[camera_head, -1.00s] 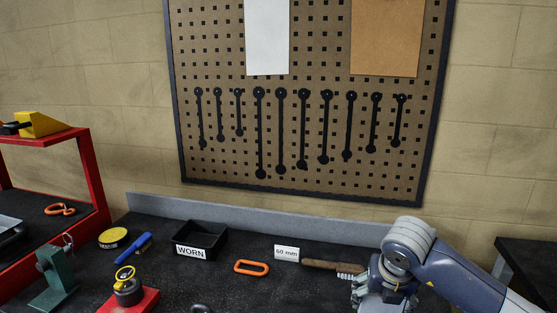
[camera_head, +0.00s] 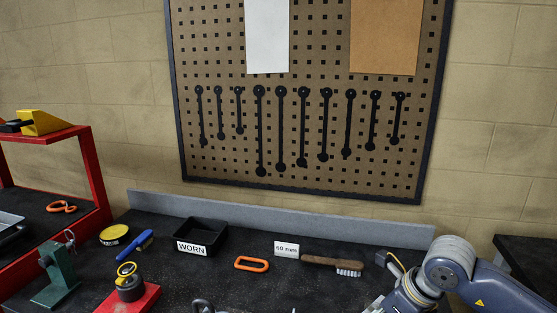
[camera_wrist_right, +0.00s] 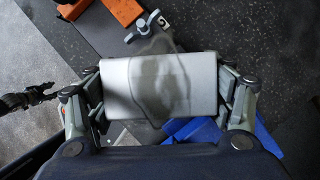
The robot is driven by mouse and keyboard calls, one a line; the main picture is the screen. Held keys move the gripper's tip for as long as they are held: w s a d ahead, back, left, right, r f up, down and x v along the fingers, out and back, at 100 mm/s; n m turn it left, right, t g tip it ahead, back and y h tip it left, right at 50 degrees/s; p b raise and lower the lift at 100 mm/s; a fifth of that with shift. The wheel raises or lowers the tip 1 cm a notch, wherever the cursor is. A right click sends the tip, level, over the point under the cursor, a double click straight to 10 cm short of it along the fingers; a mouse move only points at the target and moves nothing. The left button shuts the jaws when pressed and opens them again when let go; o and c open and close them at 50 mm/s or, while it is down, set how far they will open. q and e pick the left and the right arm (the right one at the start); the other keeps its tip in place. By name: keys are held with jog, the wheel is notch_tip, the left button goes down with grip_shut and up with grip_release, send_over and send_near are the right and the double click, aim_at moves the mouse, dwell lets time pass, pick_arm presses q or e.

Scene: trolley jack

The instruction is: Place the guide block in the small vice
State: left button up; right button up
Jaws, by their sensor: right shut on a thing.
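My right gripper (camera_wrist_right: 160,88) is shut on a light grey block, which I take as the guide block (camera_wrist_right: 117,88), held across both fingers in the right wrist view. Behind it shows a grey metal body with a screw handle, which looks like the small vice (camera_wrist_right: 146,28). The block hides most of it, and I cannot tell whether they touch. In the head view my right gripper (camera_head: 385,303) is at the bottom edge, its fingertips largely cut off. The block is not clear there.
On the dark bench (camera_head: 240,285) are a black WORN bin (camera_head: 210,236), an orange carabiner (camera_head: 251,264), a 60 mm card (camera_head: 286,249), a brush (camera_head: 333,264), and a green stand (camera_head: 57,275). Blue material (camera_wrist_right: 268,145) lies below the gripper in the wrist view.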

jog(key=s+n, duration=0.1)
jog(key=n, duration=0.1)
jog(key=n+g+y, duration=0.1)
jog(key=n, duration=0.1)
jog(key=s+n, duration=0.1)
jog(key=n, duration=0.1)
jog(key=shift+s+a+f+g, duration=0.3)
jog(key=shift+s+a, duration=0.05)
jog(key=s+n+g, duration=0.1)
jog(key=n, duration=0.1)
jog(key=s+n, duration=0.1)
jog(key=n, duration=0.1)
jog(key=shift+a+f+g+y, duration=0.2)
jog(key=shift+g+y, duration=0.2)
jog(key=s+n+g+h, duration=0.4)
jog(key=s+n, duration=0.5)
jog(key=n, duration=0.9)
jog(key=shift+s+g+h+b, duration=0.25)
jog(key=shift+g+h+b, duration=0.05)
